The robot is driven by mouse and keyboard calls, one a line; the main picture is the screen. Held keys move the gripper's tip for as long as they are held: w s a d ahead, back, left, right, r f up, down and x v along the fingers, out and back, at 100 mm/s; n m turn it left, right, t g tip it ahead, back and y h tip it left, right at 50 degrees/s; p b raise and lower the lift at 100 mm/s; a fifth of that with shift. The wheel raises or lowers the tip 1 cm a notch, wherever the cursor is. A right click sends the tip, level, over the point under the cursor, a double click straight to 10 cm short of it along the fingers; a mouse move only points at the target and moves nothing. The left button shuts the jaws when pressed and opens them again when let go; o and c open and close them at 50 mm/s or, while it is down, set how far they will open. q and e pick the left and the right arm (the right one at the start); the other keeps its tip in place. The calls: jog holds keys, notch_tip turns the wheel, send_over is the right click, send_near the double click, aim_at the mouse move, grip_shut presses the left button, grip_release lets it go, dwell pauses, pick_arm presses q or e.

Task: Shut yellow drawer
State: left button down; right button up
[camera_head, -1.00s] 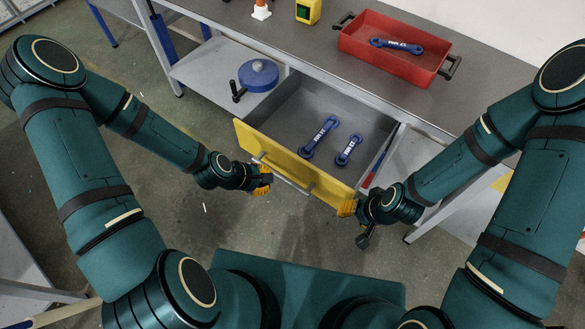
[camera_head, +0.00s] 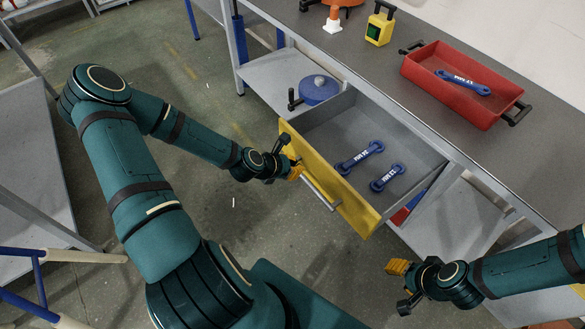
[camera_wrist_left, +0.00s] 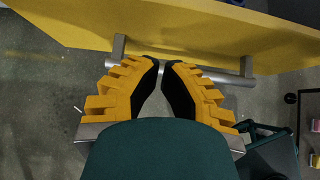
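The yellow drawer (camera_head: 353,208) stands pulled out from under the workbench, with its grey inside open to view. It holds two blue wrenches (camera_head: 360,157) (camera_head: 387,177). A grey bar handle (camera_head: 324,196) crosses its yellow front; the handle also shows in the left wrist view (camera_wrist_left: 225,77). My left gripper (camera_head: 296,172) is at the left part of the front, by the handle's left end. In the left wrist view its yellow fingers (camera_wrist_left: 160,66) nearly meet at the tips, over the bar; contact is unclear. My right gripper (camera_head: 396,267) is apart from the drawer, below its right corner.
A red tray (camera_head: 420,79) with a blue wrench stands on the workbench (camera_head: 355,62), near a yellow box (camera_head: 379,28) and an orange-white cone (camera_head: 333,20). A blue round object (camera_head: 319,91) lies on the shelf left of the drawer. The floor before the drawer is clear.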

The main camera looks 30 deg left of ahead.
aim_at(312, 167)
pick_arm(q)
jog(key=b+x, duration=0.1)
jog(key=x, duration=0.5)
pick_arm(e)
jog(key=shift+w+f, duration=0.15)
jog(key=shift+f, duration=0.75)
pick_arm(q)
jog(key=shift+w+d, duration=0.1)
pick_arm(e)
jog(key=shift+w+d+r, duration=0.1)
